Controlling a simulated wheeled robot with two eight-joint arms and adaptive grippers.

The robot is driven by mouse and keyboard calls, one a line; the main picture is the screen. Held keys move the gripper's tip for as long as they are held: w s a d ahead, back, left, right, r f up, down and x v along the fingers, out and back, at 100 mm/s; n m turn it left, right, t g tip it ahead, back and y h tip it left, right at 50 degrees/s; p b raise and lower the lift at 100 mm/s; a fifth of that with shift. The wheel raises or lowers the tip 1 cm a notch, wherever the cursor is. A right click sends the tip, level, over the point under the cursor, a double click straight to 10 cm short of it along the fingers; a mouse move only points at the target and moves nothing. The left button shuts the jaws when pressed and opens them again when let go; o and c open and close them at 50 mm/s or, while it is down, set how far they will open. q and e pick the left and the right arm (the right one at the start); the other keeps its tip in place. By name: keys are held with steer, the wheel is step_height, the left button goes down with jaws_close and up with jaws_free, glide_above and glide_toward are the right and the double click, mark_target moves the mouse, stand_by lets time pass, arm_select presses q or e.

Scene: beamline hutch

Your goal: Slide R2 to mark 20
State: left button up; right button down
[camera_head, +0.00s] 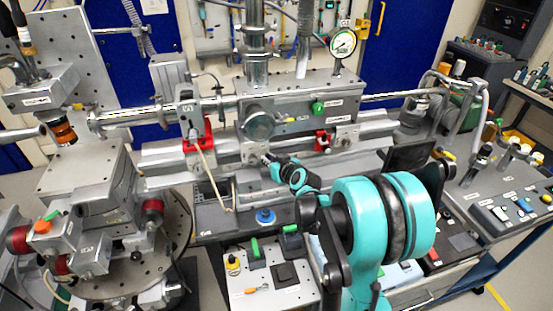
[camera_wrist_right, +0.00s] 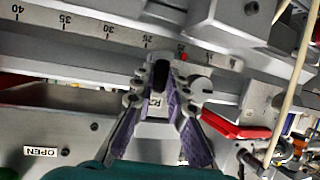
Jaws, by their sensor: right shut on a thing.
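My right gripper (camera_wrist_right: 160,75) has purple-lined fingers, shut on a small grey metal block, R2 (camera_wrist_right: 155,102), whose label sits between the fingers. Behind it in the right wrist view runs a rail with a printed scale (camera_wrist_right: 85,27), reading 40, 35, 30 and 25 from left to right. A red mark (camera_wrist_right: 183,55) shows on the scale just right of 25, and the fingertips lie between the two. In the head view my right gripper (camera_head: 268,160) reaches the front of the bench rail (camera_head: 160,182). R2 is too small to make out there. My left gripper is out of view.
A red clamp (camera_head: 196,138) with a hanging beige cable (camera_head: 211,175) stands left of the gripper. Another red clamp (camera_head: 322,141) is to its right. A red lever (camera_wrist_right: 235,125) is close beside the fingers. A pressure gauge (camera_head: 343,43) stands behind.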

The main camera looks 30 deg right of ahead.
steer(key=shift+d, duration=0.15)
steer(key=c, duration=1.8)
jaws_free()
steer(key=shift+d, duration=0.1)
steer(key=shift+s, duration=0.1)
steer(key=v, duration=1.2)
